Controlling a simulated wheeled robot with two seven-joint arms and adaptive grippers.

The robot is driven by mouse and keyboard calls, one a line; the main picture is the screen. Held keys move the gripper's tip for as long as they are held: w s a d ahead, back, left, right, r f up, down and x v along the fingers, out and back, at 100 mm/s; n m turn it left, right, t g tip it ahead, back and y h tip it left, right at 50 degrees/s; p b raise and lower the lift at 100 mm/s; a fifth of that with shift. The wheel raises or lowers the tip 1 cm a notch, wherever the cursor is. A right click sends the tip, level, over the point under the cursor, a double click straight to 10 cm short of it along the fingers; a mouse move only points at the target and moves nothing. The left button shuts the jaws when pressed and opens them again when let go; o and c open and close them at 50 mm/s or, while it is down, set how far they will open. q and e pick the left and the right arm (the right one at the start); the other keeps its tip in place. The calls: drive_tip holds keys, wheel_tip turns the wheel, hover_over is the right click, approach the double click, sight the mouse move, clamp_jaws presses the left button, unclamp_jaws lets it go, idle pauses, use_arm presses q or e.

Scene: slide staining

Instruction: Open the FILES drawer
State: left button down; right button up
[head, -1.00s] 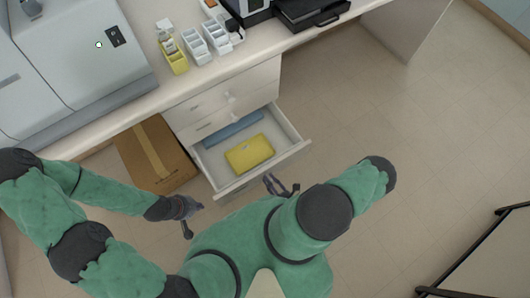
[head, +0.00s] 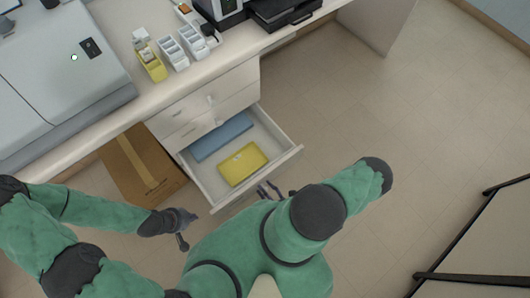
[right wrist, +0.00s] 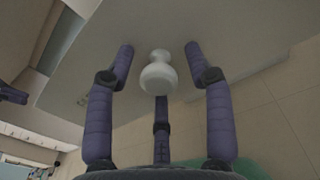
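The bottom drawer (head: 284,143) of the white cabinet stands pulled out, with a blue folder-like item (head: 222,136) and a yellow one (head: 243,164) inside. No FILES label is readable on it. My right gripper (head: 269,191) is at the drawer's front. In the right wrist view its fingers (right wrist: 160,55) are spread on both sides of a white knob (right wrist: 160,76) on the pale drawer front, with gaps visible beside the knob. The knob is hidden in the head view. My left gripper (head: 181,230) is left of the drawer, away from it; its fingers are too small to judge.
Two shut drawers with knobs (head: 210,100) are above the open one. A cardboard box (head: 143,168) stands on the floor left of the cabinet. The counter (head: 105,118) holds a machine, racks and a black device. Floor to the right is clear.

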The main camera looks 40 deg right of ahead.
idle(0.4)
drive_tip(key=s+d, duration=0.1)
drive_tip(key=s, duration=1.1)
idle(0.6)
